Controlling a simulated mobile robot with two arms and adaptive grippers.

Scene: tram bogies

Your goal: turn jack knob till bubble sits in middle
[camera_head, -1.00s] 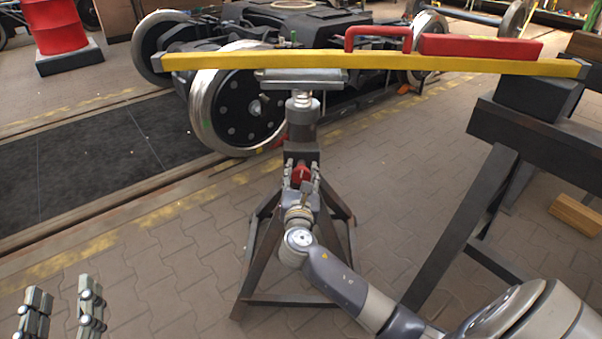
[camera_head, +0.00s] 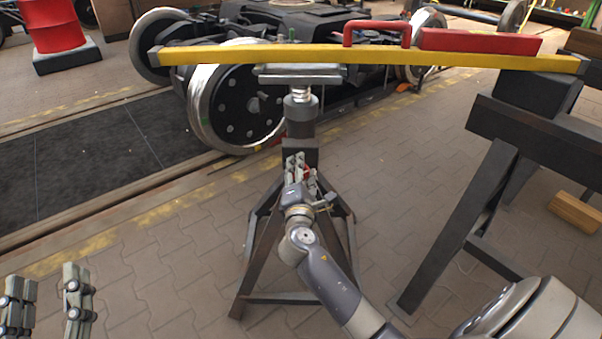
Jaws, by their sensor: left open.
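A yellow beam (camera_head: 240,54) rests on the plate of a screw jack (camera_head: 300,110) and on a dark block at the right. A red bar (camera_head: 480,42) and a red handle sit on the beam. No bubble can be made out. The jack's red knob (camera_head: 307,173) is low on its column, partly hidden by my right gripper (camera_head: 299,166). The fingers of my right gripper lie at the knob; how tightly they close is hidden. My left gripper (camera_head: 46,302) is open and empty at the lower left, its fingers apart, far from the jack.
The jack stands on a dark splayed stand (camera_head: 262,262). A dark trestle (camera_head: 455,230) bears the beam's right end. A bogie with steel wheels (camera_head: 238,100) is behind. A wooden block (camera_head: 575,212) lies at the right. Paving left of the stand is clear.

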